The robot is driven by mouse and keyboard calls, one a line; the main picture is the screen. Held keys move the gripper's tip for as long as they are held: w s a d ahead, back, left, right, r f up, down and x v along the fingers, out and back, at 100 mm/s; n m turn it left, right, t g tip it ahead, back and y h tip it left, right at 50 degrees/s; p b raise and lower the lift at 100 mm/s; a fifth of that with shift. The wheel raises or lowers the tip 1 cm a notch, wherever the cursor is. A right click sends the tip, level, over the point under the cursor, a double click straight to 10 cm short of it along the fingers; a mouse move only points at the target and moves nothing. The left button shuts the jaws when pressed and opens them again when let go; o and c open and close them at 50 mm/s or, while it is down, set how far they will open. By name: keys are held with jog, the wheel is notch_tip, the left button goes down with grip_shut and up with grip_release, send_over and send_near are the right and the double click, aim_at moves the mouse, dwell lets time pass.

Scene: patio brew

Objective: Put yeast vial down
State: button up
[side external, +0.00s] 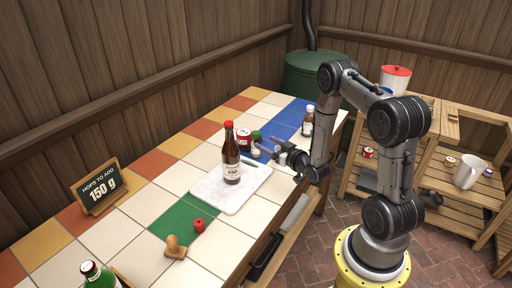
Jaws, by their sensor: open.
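No label that I can read names the yeast vial. A small brown bottle with a white label and pale cap (308,121) stands upright on the blue tiles, behind my gripper. A small white container with green (256,139) stands close to my gripper's fingers, partly hidden; I cannot tell if it is the vial. My gripper (268,149) is open, low over the table, pointing left just right of the brown bottle with a red cap (231,155). Nothing shows clearly between its fingers.
The red-capped bottle stands on a white board (232,191). A red-and-white tin (243,138) is behind it. A red piece (199,226) and a wooden stamp-like object (175,247) lie at the green tiles (180,221). A sign (98,187) and green bottle (98,274) are left; front-left tiles are clear.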

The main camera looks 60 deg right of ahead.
aim_at(258, 137)
jog(key=shift+s+d+f, duration=0.5)
jog(key=shift+f, duration=0.15)
jog(key=x, duration=0.8)
jog(key=shift+d, duration=0.2)
jog(key=shift+m, duration=0.3)
jog(key=shift+d+x, duration=0.2)
jog(key=shift+x, duration=2.6)
jog(key=shift+s, duration=0.1)
grip_shut()
